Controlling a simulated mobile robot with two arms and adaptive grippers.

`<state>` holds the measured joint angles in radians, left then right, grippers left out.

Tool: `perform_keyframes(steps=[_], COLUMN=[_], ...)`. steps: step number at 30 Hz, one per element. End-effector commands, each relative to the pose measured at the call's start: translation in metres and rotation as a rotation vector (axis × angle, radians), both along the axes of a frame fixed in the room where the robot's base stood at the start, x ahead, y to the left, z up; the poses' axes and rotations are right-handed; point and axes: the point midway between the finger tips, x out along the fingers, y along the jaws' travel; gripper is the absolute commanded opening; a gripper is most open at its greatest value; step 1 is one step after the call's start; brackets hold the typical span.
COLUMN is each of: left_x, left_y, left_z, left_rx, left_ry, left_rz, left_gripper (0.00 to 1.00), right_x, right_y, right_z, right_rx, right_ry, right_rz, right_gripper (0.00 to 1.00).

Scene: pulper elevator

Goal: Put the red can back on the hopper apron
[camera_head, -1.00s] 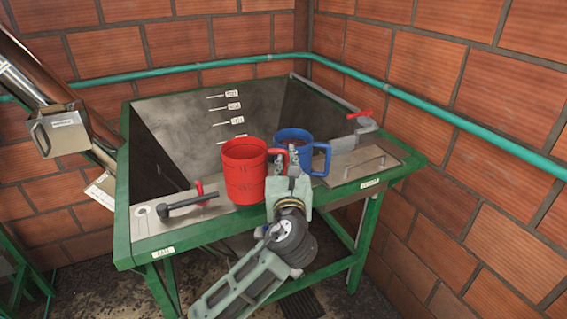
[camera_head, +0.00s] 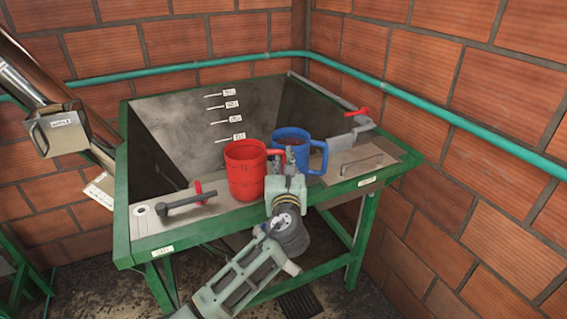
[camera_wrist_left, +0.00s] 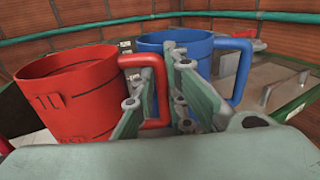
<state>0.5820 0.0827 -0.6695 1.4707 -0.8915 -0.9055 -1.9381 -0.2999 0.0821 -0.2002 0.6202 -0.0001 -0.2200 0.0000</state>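The red can (camera_head: 244,173) is upright at the front of the hopper apron (camera_head: 225,203), left of the blue can. Its handle points right. My left gripper (camera_head: 290,164) comes from the front with its fingers around that handle, shut on it. In the left wrist view the red can (camera_wrist_left: 70,100) stands at the left, with its handle (camera_wrist_left: 158,64) running between the two fingers (camera_wrist_left: 163,100). The can's base is at or just above the apron; I cannot tell whether it touches. My right gripper is not in view.
A black-handled lever (camera_head: 186,202) lies left of the red can. A flat lid with a handle (camera_head: 362,163) is at the right. The open hopper (camera_head: 200,125) lies behind. A green pipe (camera_head: 200,65) runs along the wall.

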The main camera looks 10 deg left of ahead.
Motion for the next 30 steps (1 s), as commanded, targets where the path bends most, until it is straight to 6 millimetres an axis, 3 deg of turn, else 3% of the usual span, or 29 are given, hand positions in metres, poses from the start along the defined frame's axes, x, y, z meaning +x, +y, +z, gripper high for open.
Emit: perform_keyframes(steps=[6,17,23,30], left_x=[0.0,0.0,-0.022,-0.068], left_y=[0.0,0.0,-0.004,-0.012], left_z=[0.0,0.004,0.001,0.0], left_rx=[0.001,0.0,0.0,-0.002], left_ry=[0.001,0.0,0.0,0.001], left_rz=[0.001,0.001,-0.001,-0.002], left_gripper=[0.3,0.3,0.3,0.3], right_x=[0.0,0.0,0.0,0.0], right_y=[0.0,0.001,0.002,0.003], right_z=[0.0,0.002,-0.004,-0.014], right_rx=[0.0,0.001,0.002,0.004], right_ry=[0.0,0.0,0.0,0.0], right_rz=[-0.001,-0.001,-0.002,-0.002], right_gripper=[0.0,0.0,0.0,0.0])
